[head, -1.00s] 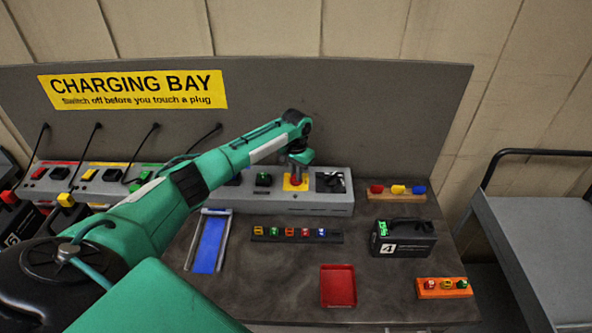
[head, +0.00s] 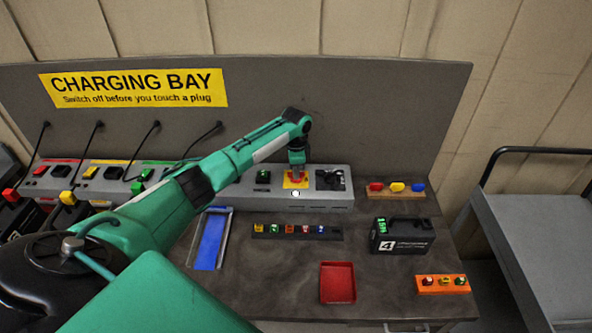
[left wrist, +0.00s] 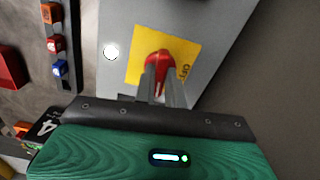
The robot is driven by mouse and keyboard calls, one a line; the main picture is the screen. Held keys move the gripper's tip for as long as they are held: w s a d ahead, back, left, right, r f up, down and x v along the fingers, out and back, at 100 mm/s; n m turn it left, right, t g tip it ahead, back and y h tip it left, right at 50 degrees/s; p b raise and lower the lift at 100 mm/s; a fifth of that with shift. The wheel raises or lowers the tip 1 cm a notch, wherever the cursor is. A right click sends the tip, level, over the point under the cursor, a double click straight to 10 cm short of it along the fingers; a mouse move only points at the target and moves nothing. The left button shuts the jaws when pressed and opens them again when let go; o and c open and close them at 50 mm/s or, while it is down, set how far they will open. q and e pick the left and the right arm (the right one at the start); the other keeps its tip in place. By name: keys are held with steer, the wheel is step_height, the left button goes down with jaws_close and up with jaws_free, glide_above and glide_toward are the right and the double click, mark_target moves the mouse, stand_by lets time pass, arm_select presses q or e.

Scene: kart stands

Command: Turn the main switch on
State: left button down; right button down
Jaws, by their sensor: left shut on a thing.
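The main switch is a red knob (left wrist: 158,57) on a yellow plate (left wrist: 186,57), set in the long grey panel (head: 325,203) at the back of the bench. My left gripper (head: 297,174) reaches down onto it from above. In the left wrist view its fingers (left wrist: 161,86) are shut on the red knob, hiding part of it. A round white lamp (head: 295,194) beside the plate is lit; it also shows in the left wrist view (left wrist: 111,52). Part of the plate's dark lettering shows. My right gripper is out of view.
A dark socket block (head: 330,180) sits right of the switch. In front lie a strip of small coloured blocks (head: 268,232), a blue-floored tray (head: 210,240) and a red tray (head: 338,284). A black number 4 battery (head: 402,236) stands at right. A grey cart (head: 540,240) is beyond the bench.

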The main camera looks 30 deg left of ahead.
arm_select(q)
steer(key=shift+r+m, duration=0.1)
steer(key=shift+m, duration=0.5)
steer(key=c, duration=1.5)
jaws_free()
steer(key=shift+o, duration=0.2)
step_height(320, 180, up, 14)
steer(key=b, duration=0.4)
